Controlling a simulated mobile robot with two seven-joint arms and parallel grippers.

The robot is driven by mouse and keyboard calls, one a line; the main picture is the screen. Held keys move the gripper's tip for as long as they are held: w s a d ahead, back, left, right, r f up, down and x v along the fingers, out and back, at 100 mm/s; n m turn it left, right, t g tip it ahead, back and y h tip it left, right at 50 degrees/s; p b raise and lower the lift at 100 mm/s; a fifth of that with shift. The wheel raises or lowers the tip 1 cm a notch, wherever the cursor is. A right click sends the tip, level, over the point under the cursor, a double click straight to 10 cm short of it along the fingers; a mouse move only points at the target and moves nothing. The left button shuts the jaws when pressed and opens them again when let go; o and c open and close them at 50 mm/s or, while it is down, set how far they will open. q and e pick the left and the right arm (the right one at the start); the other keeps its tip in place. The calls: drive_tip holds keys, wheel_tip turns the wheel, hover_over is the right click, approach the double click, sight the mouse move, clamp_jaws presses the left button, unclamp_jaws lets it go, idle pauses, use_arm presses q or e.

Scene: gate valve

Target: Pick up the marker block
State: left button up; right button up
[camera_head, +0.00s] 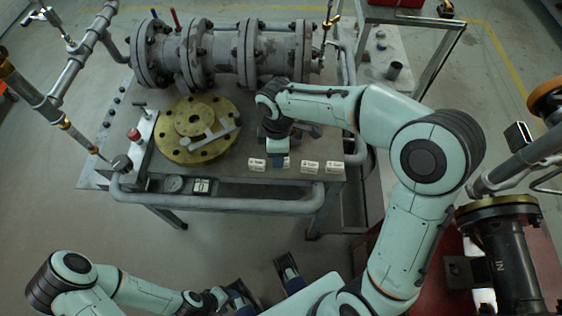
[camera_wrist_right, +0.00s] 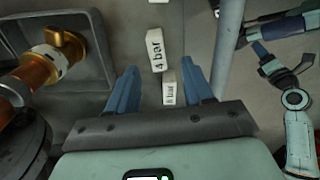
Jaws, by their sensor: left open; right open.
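Several small white blocks with printed labels stand in a row along the bench's front edge: one (camera_head: 257,165) left of my right gripper (camera_head: 279,160), and two on the right, (camera_head: 309,167) and (camera_head: 334,167). Which is the marker block I cannot tell. In the right wrist view, my right gripper (camera_wrist_right: 161,74) is open above the row. A block (camera_wrist_right: 169,90) with a partly hidden "bar" label shows between its fingers, and a "4 bar" block (camera_wrist_right: 156,49) stands just beyond. My left gripper (camera_head: 265,285) is open and empty, low in the head view, away from the bench.
A grey flanged pipe assembly (camera_head: 225,55) lies along the back of the bench. A brass flange (camera_head: 185,145) with a tool on it lies left of my right gripper. A grey rail (camera_head: 220,204) runs along the bench front. A red button (camera_head: 133,134) is at left.

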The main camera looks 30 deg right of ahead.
wheel_tip(320, 180, down, 5)
drive_tip(key=shift+w+b, duration=0.1)
drive_tip(key=shift+b, duration=0.25)
clamp_jaws()
drive_tip(key=shift+r, duration=0.1)
